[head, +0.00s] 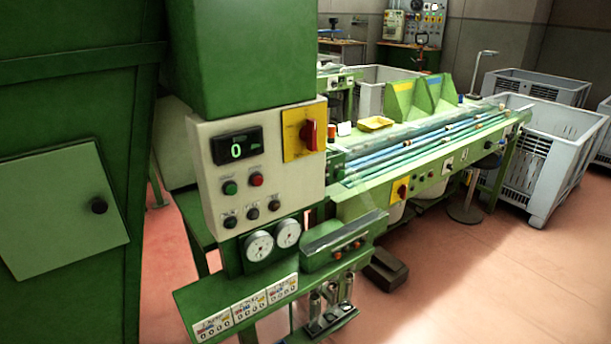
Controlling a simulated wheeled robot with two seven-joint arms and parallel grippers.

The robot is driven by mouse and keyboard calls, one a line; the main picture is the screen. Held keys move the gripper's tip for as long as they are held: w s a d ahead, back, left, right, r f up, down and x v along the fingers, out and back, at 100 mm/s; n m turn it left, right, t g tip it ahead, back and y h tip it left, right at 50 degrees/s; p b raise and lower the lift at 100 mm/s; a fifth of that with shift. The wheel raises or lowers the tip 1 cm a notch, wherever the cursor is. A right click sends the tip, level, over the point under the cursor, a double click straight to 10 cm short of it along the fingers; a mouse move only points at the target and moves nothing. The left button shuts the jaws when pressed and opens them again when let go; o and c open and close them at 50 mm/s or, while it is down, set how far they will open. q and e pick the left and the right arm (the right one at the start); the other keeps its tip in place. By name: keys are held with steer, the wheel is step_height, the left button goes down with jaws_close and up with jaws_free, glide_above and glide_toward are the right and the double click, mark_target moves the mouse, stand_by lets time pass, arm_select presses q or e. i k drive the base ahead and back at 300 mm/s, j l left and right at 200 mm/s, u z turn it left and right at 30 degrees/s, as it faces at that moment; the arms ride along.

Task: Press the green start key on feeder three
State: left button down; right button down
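A cream control panel (207,150) is fixed to a green machine left of centre in the head view. A round green key (230,188) sits on it, with a red key (256,179) just to its right. Above them a dark display (236,146) shows a green 0. A red rotary switch (308,134) on a yellow plate is at the panel's upper right. Several small dark knobs are in a row below the keys. I cannot read a feeder number on the panel. Neither of my grippers is in view.
Two gauges (259,246) and a green shelf (215,296) with counters stick out below the panel. A green cabinet (62,205) stands at the left. A long sorting table (440,165) and grey crates (556,150) are to the right. Floor at the lower right is clear.

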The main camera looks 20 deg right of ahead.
mark_target(231, 189)
steer(key=l, duration=1.3)
